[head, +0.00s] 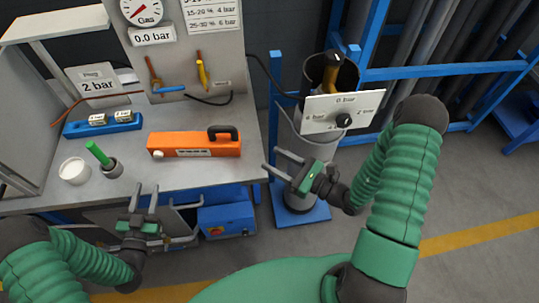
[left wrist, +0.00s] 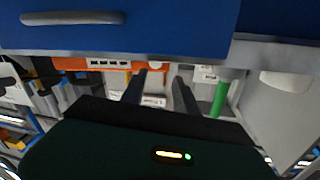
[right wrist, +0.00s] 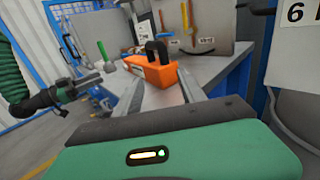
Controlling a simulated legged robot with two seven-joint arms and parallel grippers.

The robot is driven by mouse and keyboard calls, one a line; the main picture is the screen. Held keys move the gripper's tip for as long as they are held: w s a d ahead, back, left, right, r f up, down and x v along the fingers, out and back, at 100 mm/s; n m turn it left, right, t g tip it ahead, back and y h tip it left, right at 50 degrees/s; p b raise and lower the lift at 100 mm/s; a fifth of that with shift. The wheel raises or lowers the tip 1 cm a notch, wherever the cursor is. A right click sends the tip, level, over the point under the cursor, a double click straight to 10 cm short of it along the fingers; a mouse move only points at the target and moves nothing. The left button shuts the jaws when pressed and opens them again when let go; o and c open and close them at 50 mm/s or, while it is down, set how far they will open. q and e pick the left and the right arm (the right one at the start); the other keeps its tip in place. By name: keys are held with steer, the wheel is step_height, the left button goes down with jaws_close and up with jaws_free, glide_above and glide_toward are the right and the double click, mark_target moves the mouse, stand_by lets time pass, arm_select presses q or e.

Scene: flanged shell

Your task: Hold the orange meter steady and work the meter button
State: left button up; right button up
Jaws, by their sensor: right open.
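The orange meter (head: 185,140) lies on the workbench. It has a black handle (head: 224,131) at its right end and a pale round button (head: 157,153) at its left end. It also shows in the left wrist view (left wrist: 75,63) and the right wrist view (right wrist: 157,78). My left gripper (head: 145,190) is open and empty, in front of the bench's front edge, apart from the meter. My right gripper (head: 272,160) is open and empty, beside the bench's right edge, to the right of the meter and apart from it.
On the bench (head: 215,178) stand a white cup (head: 74,171), a green stick in a dark holder (head: 99,155) and a blue block (head: 102,125) with labels. A gauge panel (head: 180,50) stands behind. A bin with a white sign (head: 340,110) stands right of the bench.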

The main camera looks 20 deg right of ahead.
mark_target(237, 138)
arm_select(q)
steer(key=shift+d, duration=0.25)
arm_select(e)
steer(key=x, duration=1.5)
steer(key=shift+w+d, duration=0.15)
steer(key=shift+w, duration=0.1)
arm_select(q)
steer(key=shift+w+d, duration=0.1)
steer(key=shift+d, duration=0.1)
arm_select(e)
steer(key=shift+w, duration=0.3)
arm_select(q)
steer(key=shift+d+r, duration=0.1)
steer(key=shift+d, duration=0.25)
arm_select(e)
steer(key=shift+w+d+f, duration=0.1)
steer(key=shift+w+d, duration=0.15)
arm_select(q)
steer(key=shift+a, duration=0.1)
arm_select(e)
steer(key=shift+c, duration=0.2)
arm_select(q)
steer(key=shift+a, duration=0.25)
arm_select(e)
steer(key=shift+a, duration=0.35)
steer(key=c, duration=1)
steer(key=shift+d, duration=0.1)
jaws_close()
